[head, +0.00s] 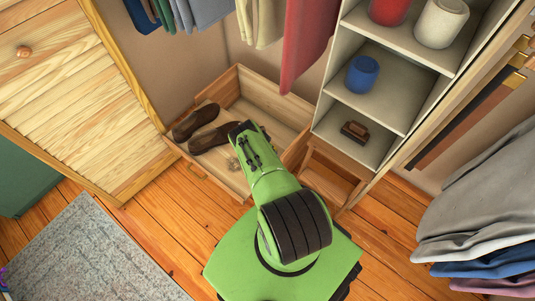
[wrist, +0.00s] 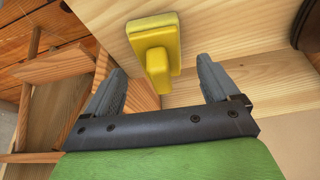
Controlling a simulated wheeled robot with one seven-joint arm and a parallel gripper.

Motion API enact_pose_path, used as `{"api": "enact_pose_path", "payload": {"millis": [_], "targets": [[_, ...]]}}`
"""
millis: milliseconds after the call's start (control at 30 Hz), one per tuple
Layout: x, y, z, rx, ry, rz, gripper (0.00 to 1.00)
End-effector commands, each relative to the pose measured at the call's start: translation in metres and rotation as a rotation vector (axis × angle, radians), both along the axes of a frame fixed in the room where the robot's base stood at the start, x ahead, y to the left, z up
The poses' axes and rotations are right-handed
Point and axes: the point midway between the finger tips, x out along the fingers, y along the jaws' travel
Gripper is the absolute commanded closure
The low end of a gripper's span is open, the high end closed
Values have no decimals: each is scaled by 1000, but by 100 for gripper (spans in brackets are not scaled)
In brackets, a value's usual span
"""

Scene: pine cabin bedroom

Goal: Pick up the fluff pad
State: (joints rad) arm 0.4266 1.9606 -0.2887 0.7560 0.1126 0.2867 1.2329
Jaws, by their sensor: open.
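A yellow pad with a raised block handle, which looks like the fluff pad (wrist: 157,62), lies on the pale wooden drawer floor in the wrist view. My gripper (wrist: 160,70) is open, with one grey finger to the left of the pad's handle and one to the right. Nothing is held, and a gap shows on each side. I cannot tell how far above the pad the fingertips are. In the head view my arm reaches over the open drawer (head: 274,108), and the pad cannot be made out clearly there.
Brown shoes (head: 195,122) lie in the drawer's left part; a dark shoe edge (wrist: 309,28) shows in the wrist view. A shelf unit (head: 392,85) with a blue jar (head: 362,74) and a brown brush (head: 354,132) stands right. Clothes hang above the drawer.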

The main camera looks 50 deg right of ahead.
Motion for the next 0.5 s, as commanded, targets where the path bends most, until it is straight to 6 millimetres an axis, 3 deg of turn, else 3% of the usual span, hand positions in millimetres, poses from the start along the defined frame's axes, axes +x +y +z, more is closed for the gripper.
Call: {"api": "enact_pose_path", "payload": {"millis": [33,133,400,500], "targets": [[0,-3,-17,-1,1,2,12],[0,-9,-28,0,1,0,12],[0,-11,-28,1,2,-1,12],[0,-11,-28,1,1,0,24]]}}
